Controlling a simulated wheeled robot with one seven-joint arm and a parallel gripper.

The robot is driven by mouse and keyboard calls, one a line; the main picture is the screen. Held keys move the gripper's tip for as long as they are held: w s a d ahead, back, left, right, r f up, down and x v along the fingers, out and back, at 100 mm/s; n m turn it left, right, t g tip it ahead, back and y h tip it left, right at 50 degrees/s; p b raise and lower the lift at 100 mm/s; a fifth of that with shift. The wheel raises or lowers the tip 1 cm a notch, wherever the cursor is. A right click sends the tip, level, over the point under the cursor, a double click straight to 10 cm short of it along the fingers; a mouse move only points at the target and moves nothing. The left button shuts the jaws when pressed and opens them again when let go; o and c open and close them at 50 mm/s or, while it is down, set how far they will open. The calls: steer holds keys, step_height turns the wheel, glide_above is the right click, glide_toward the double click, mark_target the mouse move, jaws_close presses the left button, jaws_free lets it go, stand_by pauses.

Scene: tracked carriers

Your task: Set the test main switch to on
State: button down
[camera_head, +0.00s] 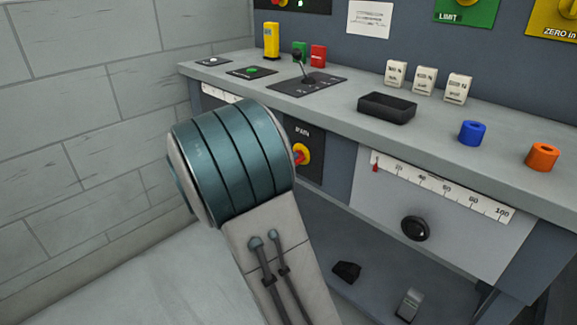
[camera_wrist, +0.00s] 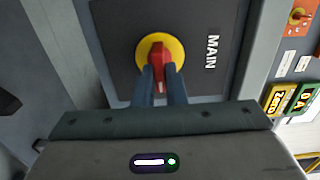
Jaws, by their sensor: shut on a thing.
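The main switch is a red handle (camera_wrist: 157,54) on a round yellow plate (camera_wrist: 143,48), set in a dark panel marked MAIN (camera_wrist: 212,52). My gripper (camera_wrist: 163,76) is shut on the red handle, one finger on each side of it. In the wrist view the handle runs up and down the picture, in line with the MAIN lettering. I cannot read any on or off marks. In the head view the switch (camera_head: 302,154) shows partly at the edge of my arm, which hides my gripper.
The grey bench top (camera_head: 330,107) above carries a black tray (camera_head: 387,107), a blue ring (camera_head: 472,132), an orange ring (camera_head: 542,156) and a small lever (camera_head: 304,72). A scale panel with a black knob (camera_head: 415,228) is right of the switch. A block wall (camera_head: 80,110) stands left.

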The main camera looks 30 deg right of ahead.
stand_by(0.3)
steer(key=c, duration=1.5)
jaws_free()
steer(key=shift+a, duration=0.15)
steer(key=p+v, duration=0.3)
steer(key=v, duration=1)
steer(key=shift+s+a+p, duration=0.1)
steer(key=shift+a+p, duration=0.2)
steer(key=shift+a, duration=0.05)
steer(key=shift+r, duration=0.1)
